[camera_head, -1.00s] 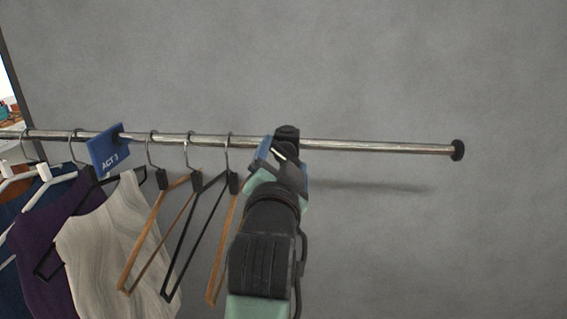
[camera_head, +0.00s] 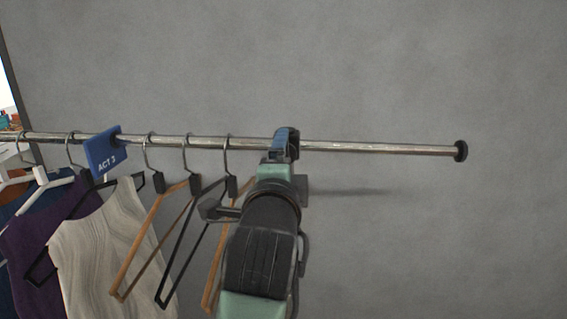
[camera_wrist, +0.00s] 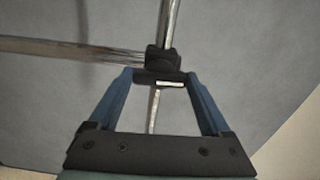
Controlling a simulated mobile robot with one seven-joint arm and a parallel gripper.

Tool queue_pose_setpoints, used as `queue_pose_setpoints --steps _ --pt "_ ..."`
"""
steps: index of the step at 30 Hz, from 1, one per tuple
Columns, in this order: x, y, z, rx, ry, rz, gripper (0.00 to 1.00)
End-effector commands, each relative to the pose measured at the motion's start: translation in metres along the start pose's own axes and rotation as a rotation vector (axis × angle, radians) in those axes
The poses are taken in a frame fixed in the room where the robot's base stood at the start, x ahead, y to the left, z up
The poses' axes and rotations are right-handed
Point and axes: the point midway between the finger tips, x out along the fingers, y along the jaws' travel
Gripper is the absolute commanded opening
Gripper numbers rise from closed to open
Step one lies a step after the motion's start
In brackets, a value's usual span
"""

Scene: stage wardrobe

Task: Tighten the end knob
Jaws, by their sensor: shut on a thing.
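My gripper (camera_wrist: 158,76) has its two blue fingers shut on a black knob-like part (camera_wrist: 160,76) with a pale strip across it. This part sits against a black fitting (camera_wrist: 163,58) where metal rods meet in the wrist view. In the head view my gripper (camera_head: 286,142) is at the middle of the metal rail (camera_head: 380,148), and its wrist hides the fitting. A round black end piece (camera_head: 461,151) caps the rail's right end, well apart from my gripper. I cannot tell which of the two black parts is the end knob.
Several hangers hang left of my arm, including a bare wooden one (camera_head: 143,245). A beige garment (camera_head: 105,235) and a purple one (camera_head: 40,235) hang further left, by a blue ACT 3 sign (camera_head: 103,152). The rail's right part is clear before a grey wall (camera_head: 430,70).

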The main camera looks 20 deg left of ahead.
Motion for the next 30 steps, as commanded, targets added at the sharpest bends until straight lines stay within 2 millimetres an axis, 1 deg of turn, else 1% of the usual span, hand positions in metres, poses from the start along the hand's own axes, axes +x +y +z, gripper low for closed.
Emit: queue_pose_setpoints --steps 9,21,22,24,25,30 --pt "0.0001 0.0006 0.0004 0.073 -0.001 0.001 0.27" --pt "0.0001 0.0005 0.0002 0.08 -0.001 0.002 0.27" --pt "0.0001 0.0005 0.0002 0.08 -0.001 0.002 0.84" --pt "0.0001 0.0005 0.0001 0.08 -0.001 0.001 0.97" --pt "0.0001 0.0005 0.0001 0.079 0.0 0.001 1.0" --pt "0.0001 0.0003 0.0001 0.078 0.0 0.001 1.0"
